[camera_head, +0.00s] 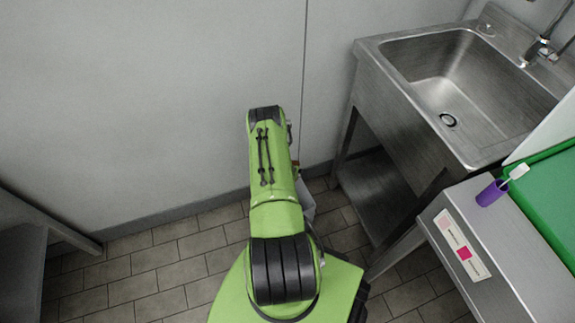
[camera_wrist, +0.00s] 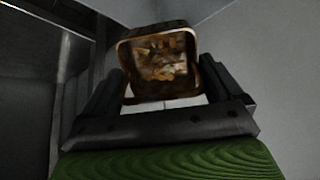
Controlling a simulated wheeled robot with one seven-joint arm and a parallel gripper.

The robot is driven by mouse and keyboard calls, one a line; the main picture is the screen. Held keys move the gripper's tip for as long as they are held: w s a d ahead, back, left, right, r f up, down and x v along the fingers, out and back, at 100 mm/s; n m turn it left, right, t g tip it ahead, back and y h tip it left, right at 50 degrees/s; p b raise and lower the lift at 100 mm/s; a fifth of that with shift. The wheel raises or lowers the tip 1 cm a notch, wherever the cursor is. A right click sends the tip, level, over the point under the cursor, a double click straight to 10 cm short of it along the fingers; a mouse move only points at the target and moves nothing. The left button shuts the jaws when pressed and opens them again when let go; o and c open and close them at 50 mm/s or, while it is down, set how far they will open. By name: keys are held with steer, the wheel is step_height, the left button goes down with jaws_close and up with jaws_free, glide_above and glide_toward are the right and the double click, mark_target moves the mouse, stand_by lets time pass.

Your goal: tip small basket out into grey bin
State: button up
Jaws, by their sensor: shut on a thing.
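The small basket (camera_wrist: 157,29) is brown with a pale rim and shows in the wrist view. Its open mouth faces the camera, and brown and pale pieces (camera_wrist: 163,62) lie inside; I cannot tell what they are. My gripper (camera_wrist: 166,82) is shut on the basket, with one dark finger on each side of it. In the head view my own green arm hides the gripper and the basket. I cannot make out the grey bin for certain; a pale grey shape (camera_head: 306,201) shows partly behind my arm, low by the wall.
A steel sink (camera_head: 440,85) on a stand is to the right, with an open shelf below. A steel counter (camera_head: 500,262) at lower right holds a purple item (camera_head: 492,192) and a green board (camera_head: 552,190). Another steel edge (camera_head: 42,218) is at left. Tiled floor (camera_head: 165,265) is clear between.

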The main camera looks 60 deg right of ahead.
steer(key=a+h, duration=0.1)
steer(key=h, duration=0.1)
steer(key=a+f+t+h+b, duration=0.1)
steer(key=h, duration=0.2)
steer(key=a+f+t+h, duration=0.1)
steer(key=h, duration=0.2)
steer(key=shift+s+a+f, duration=0.2)
steer(key=shift+s, duration=0.2)
stand_by(0.6)
